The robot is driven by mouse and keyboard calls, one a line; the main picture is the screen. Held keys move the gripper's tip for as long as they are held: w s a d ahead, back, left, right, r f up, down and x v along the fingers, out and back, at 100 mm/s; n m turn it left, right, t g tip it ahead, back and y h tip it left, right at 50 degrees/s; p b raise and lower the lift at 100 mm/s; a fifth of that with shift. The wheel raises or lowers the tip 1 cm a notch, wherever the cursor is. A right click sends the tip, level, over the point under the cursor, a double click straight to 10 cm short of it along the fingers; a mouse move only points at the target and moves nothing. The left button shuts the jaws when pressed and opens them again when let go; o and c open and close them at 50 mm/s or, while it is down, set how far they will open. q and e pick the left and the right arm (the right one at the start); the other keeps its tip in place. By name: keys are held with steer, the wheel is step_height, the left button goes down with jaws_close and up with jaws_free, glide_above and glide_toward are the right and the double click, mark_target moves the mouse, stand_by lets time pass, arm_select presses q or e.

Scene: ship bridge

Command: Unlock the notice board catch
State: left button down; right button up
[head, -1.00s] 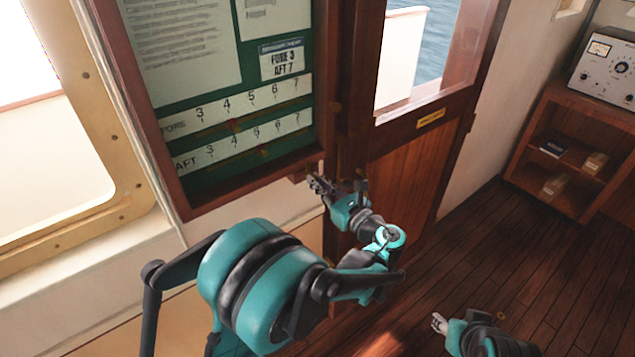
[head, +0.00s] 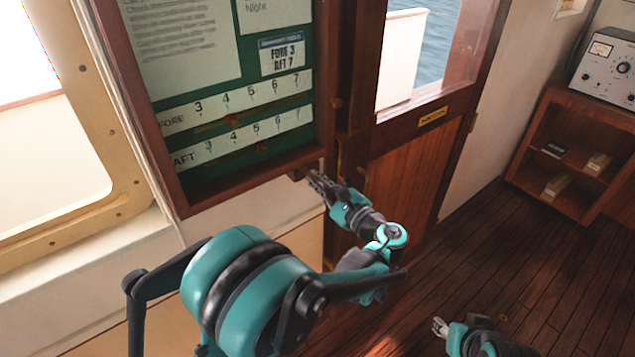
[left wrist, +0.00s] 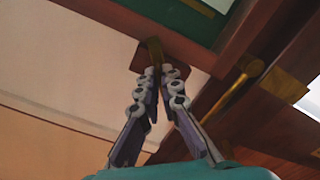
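The notice board (head: 255,185) has a dark wooden frame and a green face, and it hangs on the wall at upper left in the head view. Its small brass catch (left wrist: 154,50) sits on a brown plate at the frame's lower edge in the left wrist view. My left gripper (head: 316,182) is at the board's lower right corner. In the left wrist view its fingertips (left wrist: 159,76) are a little apart, just below and around the catch's lower end; contact cannot be told. My right gripper (head: 438,325) is low at right, away from the board; its finger gap is too small to judge.
A wooden door (head: 405,185) with a window and brass hardware stands just right of the board. A window frame (head: 125,170) is at left. A shelf (head: 570,150) with an instrument (head: 605,70) on top is at far right. The plank floor between is clear.

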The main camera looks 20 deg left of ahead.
arm_select(q)
steer(key=n+b, duration=0.1)
steer(key=n, duration=0.9)
steer(key=shift+f+b, duration=0.2)
steer(key=shift+b, duration=0.1)
steer(key=shift+n, duration=0.3)
steer(key=c, duration=1.7)
jaws_free()
steer(key=shift+s, duration=0.1)
steer(key=v, duration=1.2)
